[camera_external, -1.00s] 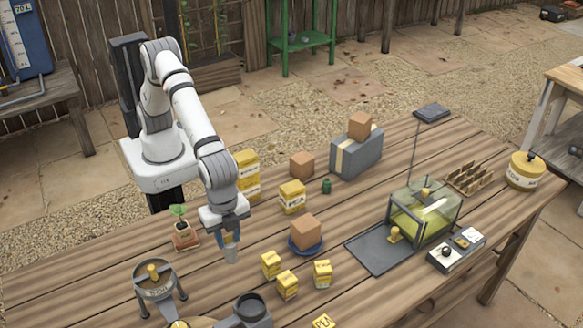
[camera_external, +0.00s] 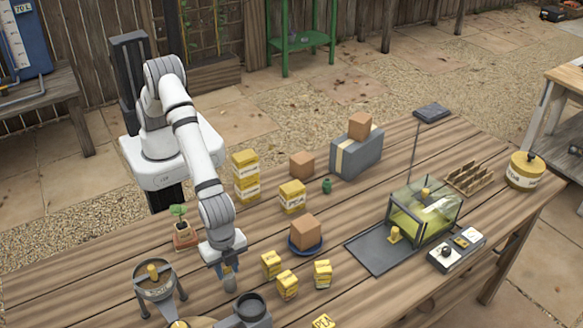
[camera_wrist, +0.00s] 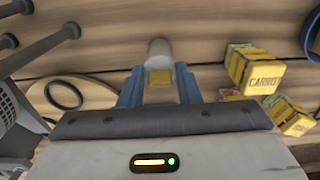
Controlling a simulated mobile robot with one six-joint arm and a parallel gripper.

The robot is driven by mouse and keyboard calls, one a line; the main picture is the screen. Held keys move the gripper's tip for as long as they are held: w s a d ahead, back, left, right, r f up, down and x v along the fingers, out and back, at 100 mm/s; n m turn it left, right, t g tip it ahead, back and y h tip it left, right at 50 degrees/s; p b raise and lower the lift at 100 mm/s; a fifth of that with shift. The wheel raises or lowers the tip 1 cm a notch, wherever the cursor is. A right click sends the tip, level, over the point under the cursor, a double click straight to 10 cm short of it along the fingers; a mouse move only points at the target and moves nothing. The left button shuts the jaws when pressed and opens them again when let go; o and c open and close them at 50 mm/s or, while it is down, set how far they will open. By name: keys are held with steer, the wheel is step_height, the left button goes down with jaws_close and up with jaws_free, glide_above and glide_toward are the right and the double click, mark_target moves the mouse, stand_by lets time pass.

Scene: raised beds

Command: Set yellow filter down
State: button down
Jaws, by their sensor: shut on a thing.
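My gripper (camera_external: 228,270) points down over the front left part of the wooden table, its blue fingers shut on a pale grey, roughly cylindrical piece (camera_external: 230,284). I take this piece to be the yellow filter. Its lower end is close to the tabletop; I cannot tell whether it touches.
A grey device with a round dark opening (camera_external: 249,304) stands just in front. A three-legged funnel stand (camera_external: 155,283) is to the left. Small yellow boxes (camera_external: 287,285) and a blue dish (camera_external: 306,246) with a brown block are to the right. A potted seedling (camera_external: 184,233) stands behind left.

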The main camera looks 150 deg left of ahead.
steer(key=c, duration=1.1)
jaws_free()
steer(key=shift+f, duration=0.1)
steer(key=shift+o, duration=0.2)
step_height(320, 180, up, 12)
steer(key=b, duration=0.1)
steer(key=s+a+r, duration=0.1)
steer(key=s+r, duration=0.5)
steer(key=s, duration=0.1)
steer(key=s+a+t, duration=0.3)
steer(key=s, duration=2.8)
steer(key=shift+r, duration=0.4)
